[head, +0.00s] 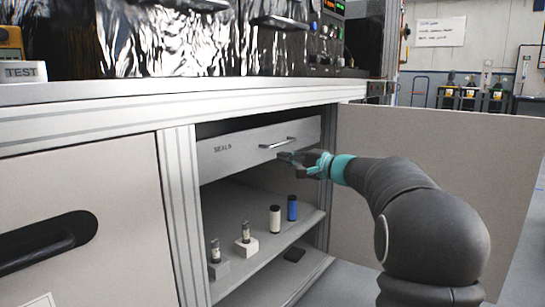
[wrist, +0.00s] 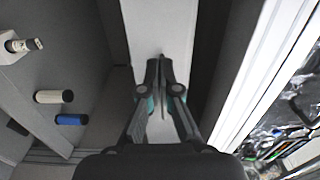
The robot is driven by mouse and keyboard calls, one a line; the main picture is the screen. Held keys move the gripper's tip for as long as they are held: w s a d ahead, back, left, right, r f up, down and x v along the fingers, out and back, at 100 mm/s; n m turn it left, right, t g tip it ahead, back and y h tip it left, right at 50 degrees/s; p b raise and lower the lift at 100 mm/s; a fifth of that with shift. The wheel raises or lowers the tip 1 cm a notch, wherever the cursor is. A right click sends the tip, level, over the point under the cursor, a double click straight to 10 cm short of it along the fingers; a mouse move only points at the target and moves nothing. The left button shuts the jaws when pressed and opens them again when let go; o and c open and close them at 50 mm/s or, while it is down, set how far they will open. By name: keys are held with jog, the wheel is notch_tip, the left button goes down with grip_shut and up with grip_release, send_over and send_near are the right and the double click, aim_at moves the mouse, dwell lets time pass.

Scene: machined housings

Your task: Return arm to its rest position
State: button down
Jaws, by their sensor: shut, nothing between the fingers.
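My gripper (head: 284,157) is at the end of my raised arm, in front of the drawer labelled SEALS (head: 235,150). Its fingertips are close together, just below the bar handle (head: 277,143) in the head view. In the wrist view my gripper (wrist: 162,64) points at the pale drawer front (wrist: 150,25), its fingers shut with nothing held. I cannot tell whether the fingertips touch the drawer or handle. A dark gap shows above the drawer front.
On the shelf (head: 255,262) below stand a white cylinder (head: 275,219), a blue cylinder (head: 292,208) and two small metal parts on blocks. A dark flat item (head: 294,254) lies lower down. The open cabinet door (head: 440,150) stands behind my arm. The bench top (head: 180,90) overhangs the drawer.

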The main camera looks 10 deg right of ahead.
jog(key=s+d+f+g+h, duration=0.1)
jog(key=s+f+g+h, duration=0.2)
jog(key=f, duration=0.7)
jog(key=s+a+f+n+g+h+p, duration=0.1)
jog(key=s+f+g, duration=0.15)
jog(key=s, duration=0.35)
jog(key=s+a+f+n+g+h+p, duration=0.1)
jog(key=s+f+g, duration=0.1)
jog(key=s+f, duration=0.3)
jog(key=s+n+g+h+p, duration=0.35)
jog(key=s+n+h, duration=0.2)
jog(key=s, duration=1.75)
jog(key=s+a+r+n+t+h+p, duration=0.1)
jog(key=s+a+r+n+t+p, duration=0.1)
jog(key=s+r+p, duration=0.3)
jog(key=s+r+t, duration=0.1)
jog(key=s+r, duration=0.1)
jog(key=s, duration=0.1)
jog(key=shift+s+a, duration=0.15)
jog(key=shift+a, duration=0.2)
